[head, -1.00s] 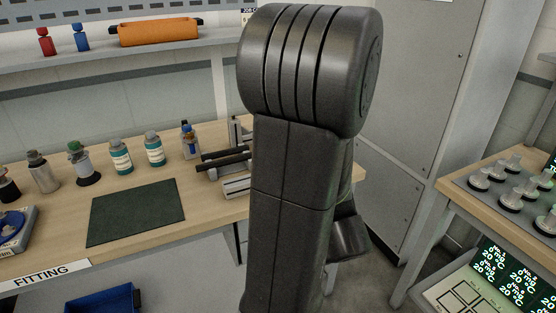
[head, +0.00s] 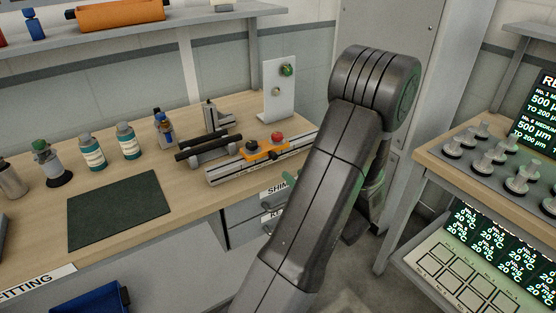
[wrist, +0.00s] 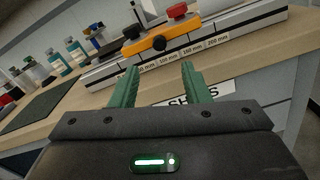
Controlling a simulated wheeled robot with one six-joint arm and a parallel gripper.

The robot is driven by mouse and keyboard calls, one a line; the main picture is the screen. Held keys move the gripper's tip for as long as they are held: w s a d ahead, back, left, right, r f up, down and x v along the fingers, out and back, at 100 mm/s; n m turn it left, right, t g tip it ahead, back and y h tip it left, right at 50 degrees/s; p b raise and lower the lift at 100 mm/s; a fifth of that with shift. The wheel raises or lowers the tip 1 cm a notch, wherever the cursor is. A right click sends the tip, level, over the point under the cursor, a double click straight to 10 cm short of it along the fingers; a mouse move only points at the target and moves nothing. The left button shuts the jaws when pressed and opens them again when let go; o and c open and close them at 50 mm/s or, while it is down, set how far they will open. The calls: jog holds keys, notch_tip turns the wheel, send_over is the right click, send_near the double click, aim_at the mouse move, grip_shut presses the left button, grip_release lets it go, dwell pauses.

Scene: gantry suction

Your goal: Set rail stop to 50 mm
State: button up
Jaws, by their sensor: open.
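The pale metal rail (head: 235,176) lies along the front edge of the bench; it also crosses the wrist view (wrist: 240,29), with mm marks along its face, including 100, 150 and 200. The orange stop (head: 262,156) sits on the rail; in the wrist view (wrist: 135,48) it is above the lower marks, but its exact setting is unclear. It has a black knob (head: 251,146) and a red knob (head: 277,137). My gripper (wrist: 160,74) has its green fingers apart and empty, in front of and below the rail in the wrist view. In the head view my arm mostly hides it.
A black bar on grey supports (head: 208,147) stands behind the rail. A white upright plate (head: 280,90) with a green knob stands behind the rail's right part. Bottles (head: 91,152) and a dark mat (head: 118,210) are to the left. Labelled drawers (head: 245,228) sit below the bench edge.

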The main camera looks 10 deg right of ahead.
aim_at(276, 157)
jog(key=p+x, duration=0.1)
jog(key=x, duration=0.8)
jog(key=shift+w+a, duration=0.1)
jog(key=shift+w, duration=0.1)
